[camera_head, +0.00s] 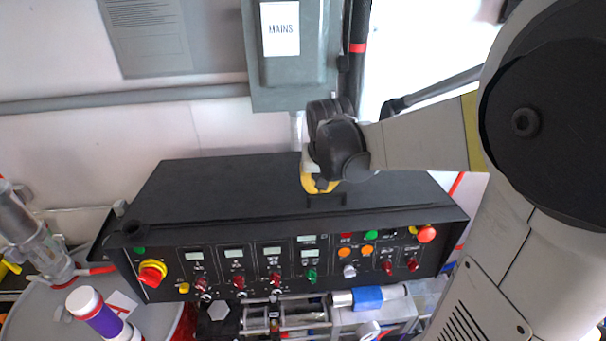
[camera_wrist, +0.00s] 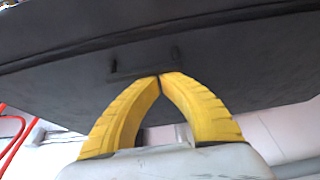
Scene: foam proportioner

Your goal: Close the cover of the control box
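The control box (camera_head: 187,268) is a long black console with knobs, buttons and small displays on its front panel. Its black cover (camera_head: 220,190) spans the top; I cannot tell whether a gap remains beneath it. A small dark handle (camera_head: 327,202) sits near the cover's front edge and also shows in the wrist view (camera_wrist: 113,68). My gripper (camera_head: 316,190) is just above and behind this handle. In the wrist view the yellow fingers of my gripper (camera_wrist: 160,77) meet at the tips, beside the handle's bar. No thing is clearly held between them; contact with the cover is unclear.
A grey MAINS box (camera_head: 295,75) hangs on the wall behind. A red emergency button (camera_head: 426,234) stands out at the panel's right. Pipes and a blue-banded cylinder (camera_head: 368,298) lie below the panel.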

